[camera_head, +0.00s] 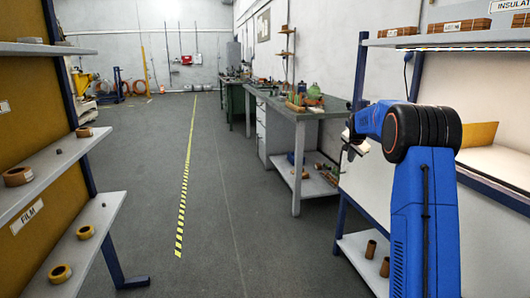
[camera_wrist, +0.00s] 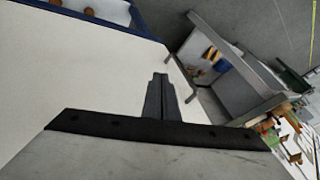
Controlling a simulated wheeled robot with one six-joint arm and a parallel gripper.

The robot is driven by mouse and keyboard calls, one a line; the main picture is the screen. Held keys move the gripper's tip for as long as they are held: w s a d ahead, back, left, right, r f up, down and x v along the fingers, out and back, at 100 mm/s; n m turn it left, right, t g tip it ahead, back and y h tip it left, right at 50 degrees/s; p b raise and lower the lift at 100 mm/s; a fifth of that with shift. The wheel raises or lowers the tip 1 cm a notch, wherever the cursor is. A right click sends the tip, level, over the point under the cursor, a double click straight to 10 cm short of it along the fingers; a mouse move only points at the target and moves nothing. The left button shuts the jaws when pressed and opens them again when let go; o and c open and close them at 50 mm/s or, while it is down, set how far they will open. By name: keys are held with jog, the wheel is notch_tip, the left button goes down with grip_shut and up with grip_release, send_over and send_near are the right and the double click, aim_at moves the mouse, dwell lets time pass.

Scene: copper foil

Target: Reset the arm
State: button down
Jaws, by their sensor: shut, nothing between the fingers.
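My blue arm (camera_head: 425,200) rises at the right of the head view, bent at a black joint. My gripper (camera_head: 352,150) is small and partly hidden behind the arm there, in front of the white panel. In the wrist view my gripper (camera_wrist: 160,80) shows its two dark fingers together, with nothing between them. The fingers touch nothing that I can make out.
A shelf rack (camera_head: 75,52) with tape rolls stands at the left. At the right, a white-backed rack (camera_head: 480,38) holds brown blocks above and two brown cylinders (camera_head: 371,249) below. Workbenches (camera_head: 330,110) line the right wall. The floor (camera_head: 150,190) between is clear.

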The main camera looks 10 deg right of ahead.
jog(key=s+a+r+n+y, duration=0.1)
jog(key=s+a+r+n, duration=0.15)
jog(key=s+a, duration=0.65)
jog(key=s+a+r+n+g, duration=0.15)
jog(key=s+a+r, duration=0.3)
jog(key=s, duration=0.85)
jog(key=s+a+r+n+t+y, duration=0.1)
jog(key=s+a+r+n, duration=0.2)
jog(key=s+a, duration=0.55)
jog(key=s+a+f+n, duration=0.2)
jog(key=s+f, duration=0.2)
jog(key=s, duration=0.8)
jog(key=s+a+f+n+g, duration=0.1)
jog(key=s+a+f+n, duration=0.1)
jog(key=s, duration=0.9)
jog(key=s+a+f+n, duration=0.2)
jog(key=s+a+f, duration=0.2)
jog(key=s, duration=0.8)
notch_tip(320, 180, down, 2)
jog(key=shift+s+a+f+y, duration=0.2)
jog(key=shift+s+y, duration=0.1)
jog(key=shift+y, duration=0.1)
jog(key=shift+d+g, duration=0.15)
jog(key=shift+g, duration=0.1)
